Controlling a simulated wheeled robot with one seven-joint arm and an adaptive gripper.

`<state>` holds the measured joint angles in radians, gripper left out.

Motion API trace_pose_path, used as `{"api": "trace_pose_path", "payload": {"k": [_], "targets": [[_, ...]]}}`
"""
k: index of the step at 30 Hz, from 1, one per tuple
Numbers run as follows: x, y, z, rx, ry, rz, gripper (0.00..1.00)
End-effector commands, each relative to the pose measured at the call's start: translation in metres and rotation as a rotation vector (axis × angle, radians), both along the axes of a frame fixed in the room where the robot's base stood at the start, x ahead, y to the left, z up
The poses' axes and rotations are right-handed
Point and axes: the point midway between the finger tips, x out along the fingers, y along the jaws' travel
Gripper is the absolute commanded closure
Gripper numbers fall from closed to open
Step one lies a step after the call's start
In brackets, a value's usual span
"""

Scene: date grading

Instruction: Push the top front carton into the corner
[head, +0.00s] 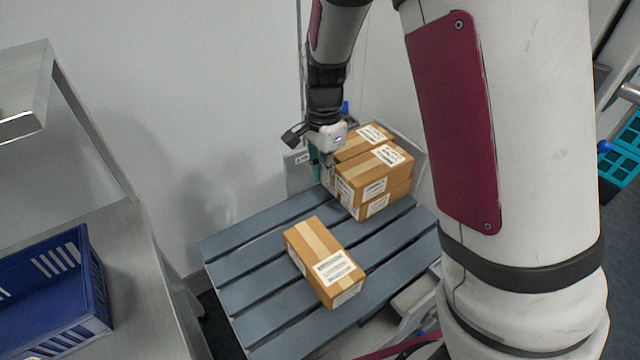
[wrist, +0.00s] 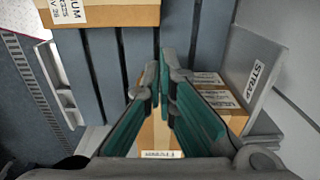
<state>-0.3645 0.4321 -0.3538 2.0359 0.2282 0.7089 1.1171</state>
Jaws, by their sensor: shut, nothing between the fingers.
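The top front carton (head: 375,175) is brown with pale tape and white labels. It lies on a lower carton (head: 380,203) at the back right of the slatted pallet (head: 240,245). Another carton (head: 362,140) sits behind it, near the grey upright corner plates (head: 415,155). My gripper (head: 325,178) is shut and empty, pointing down at the left end of the stack; I cannot tell whether it touches. In the wrist view, the closed teal-padded fingers (wrist: 160,92) partly hide a carton (wrist: 147,135) below them. A labelled corner plate (wrist: 250,80) stands to the right.
A single carton (head: 322,262) lies apart on the front middle of the pallet; it also shows in the wrist view (wrist: 110,14). Bare slats lie left of it. A blue crate (head: 85,290) stands on a metal table at left. The wall is close behind the pallet.

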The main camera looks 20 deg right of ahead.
Motion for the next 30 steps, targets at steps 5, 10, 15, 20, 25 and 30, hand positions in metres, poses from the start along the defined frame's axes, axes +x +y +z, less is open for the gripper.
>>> {"api": "trace_pose_path", "payload": {"k": [5, 10, 15, 20, 25, 30], "targets": [[0.001, 0.000, -0.015, -0.003, 0.002, -0.009, 1.00], [0.001, -0.001, -0.044, -0.003, 0.006, -0.010, 1.00], [0.001, -0.001, -0.079, -0.004, 0.005, -0.009, 1.00], [0.000, -0.001, -0.108, -0.003, 0.005, -0.008, 1.00], [0.010, -0.026, -0.103, -0.002, -0.001, -0.011, 1.00], [0.012, -0.037, -0.102, -0.003, 0.001, -0.008, 1.00]]}}
